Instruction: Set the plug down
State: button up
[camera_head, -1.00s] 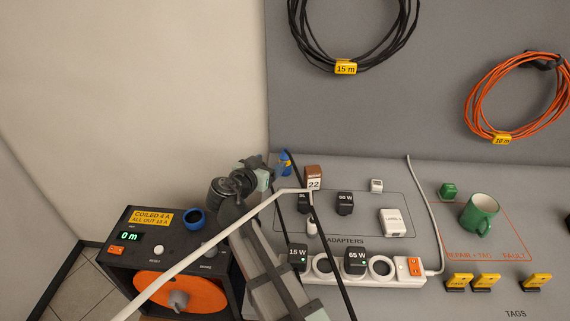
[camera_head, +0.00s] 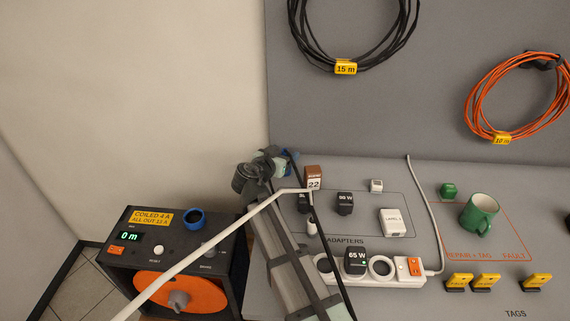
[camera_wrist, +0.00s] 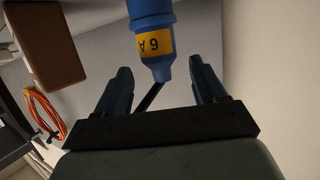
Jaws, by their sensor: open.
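The fingers are open, with a visible gap on each side of the plug. In the head view my gripper (camera_head: 283,157) is at the back left of the bench, and a bit of blue shows at it. It hides most of the plug there, so I cannot tell from that view what the plug rests on.
A brown block tagged 22 (camera_head: 313,178) stands just right of my gripper. Several adapters, a white power strip (camera_head: 400,281) and a green mug (camera_head: 479,215) are farther right. The cable reel box (camera_head: 135,262) is at the left. A pale rod crosses in front.

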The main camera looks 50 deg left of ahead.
jog(key=x, duration=0.4)
jog(key=shift+f, duration=0.1)
jog(key=shift+c, duration=0.4)
jog(key=c, duration=1.2)
